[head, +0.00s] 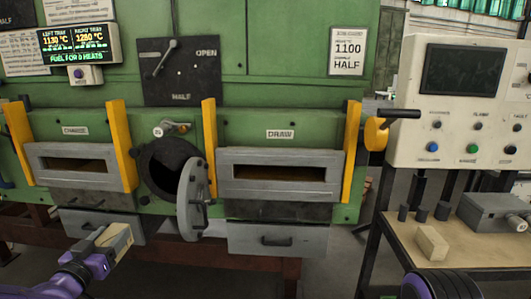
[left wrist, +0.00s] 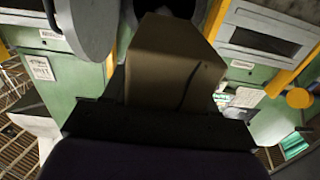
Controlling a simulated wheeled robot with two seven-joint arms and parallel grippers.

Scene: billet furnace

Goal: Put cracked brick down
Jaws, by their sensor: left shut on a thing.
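The cracked brick (head: 118,238) is tan and sits in the jaws of my left gripper (head: 103,246), at the lower left of the head view. The gripper is shut on it and holds it in front of the furnace. In the left wrist view the brick (left wrist: 165,60) fills the middle, with a dark crack line on its face. The dark jaws of the gripper (left wrist: 160,124) show below it. My right gripper does not show; only a purple and black part of my right arm is at the bottom right.
The green furnace has a charge door (head: 80,151), a draw door (head: 278,157) and an open round port (head: 165,160) with its grey cover (head: 192,195) swung aside. At right, a bench (head: 475,252) bears another pale brick (head: 431,243), several dark cylinders and a grey box (head: 495,212).

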